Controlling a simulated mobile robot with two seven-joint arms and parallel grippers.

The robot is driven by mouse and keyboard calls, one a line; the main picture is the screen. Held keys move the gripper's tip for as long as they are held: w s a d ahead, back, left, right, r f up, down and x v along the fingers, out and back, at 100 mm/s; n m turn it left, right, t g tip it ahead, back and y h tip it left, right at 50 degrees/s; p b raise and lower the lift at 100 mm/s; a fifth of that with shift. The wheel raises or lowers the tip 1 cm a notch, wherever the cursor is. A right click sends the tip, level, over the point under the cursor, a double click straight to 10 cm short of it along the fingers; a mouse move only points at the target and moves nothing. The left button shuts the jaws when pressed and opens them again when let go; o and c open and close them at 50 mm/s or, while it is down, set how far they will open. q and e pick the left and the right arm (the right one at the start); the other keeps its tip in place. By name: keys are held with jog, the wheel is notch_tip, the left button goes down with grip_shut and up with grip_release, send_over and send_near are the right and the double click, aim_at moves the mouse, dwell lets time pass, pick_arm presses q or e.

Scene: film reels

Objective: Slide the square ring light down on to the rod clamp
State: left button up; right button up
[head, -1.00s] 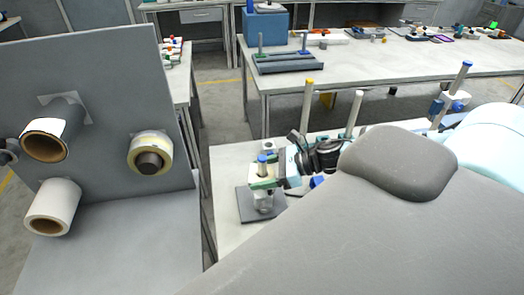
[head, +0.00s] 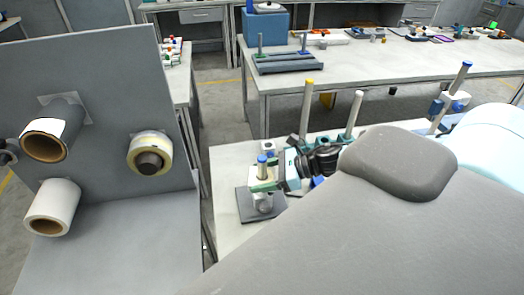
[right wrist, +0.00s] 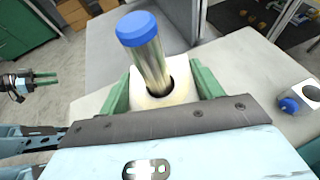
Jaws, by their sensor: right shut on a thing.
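The square ring light (right wrist: 153,97) is a white block with a round hole, around a metal rod with a blue cap (right wrist: 147,60). My right gripper (head: 264,183) is shut on the ring light, with its green fingers on either side. In the head view the blue-capped rod (head: 262,164) stands upright on a dark base plate. In the right wrist view the clamp is hidden. What looks like my left gripper (right wrist: 44,79) is far left there, too small to read.
Yellow-capped (head: 307,105) and white-capped (head: 354,112) posts stand behind my right wrist. A blue-knobbed white block (right wrist: 291,104) lies to the right in the wrist view. A grey panel (head: 100,95) with film rolls stands at the left. The table (head: 228,165) is clear around the plate's left side.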

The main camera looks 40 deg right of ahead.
jog(key=shift+f, duration=0.25)
jog(key=o, duration=1.2)
jog(key=shift+c, duration=0.2)
jog(key=shift+v, duration=3.55)
jog(key=shift+s+d, duration=0.15)
jog(key=shift+d+r, duration=0.1)
jog(key=shift+r, duration=0.05)
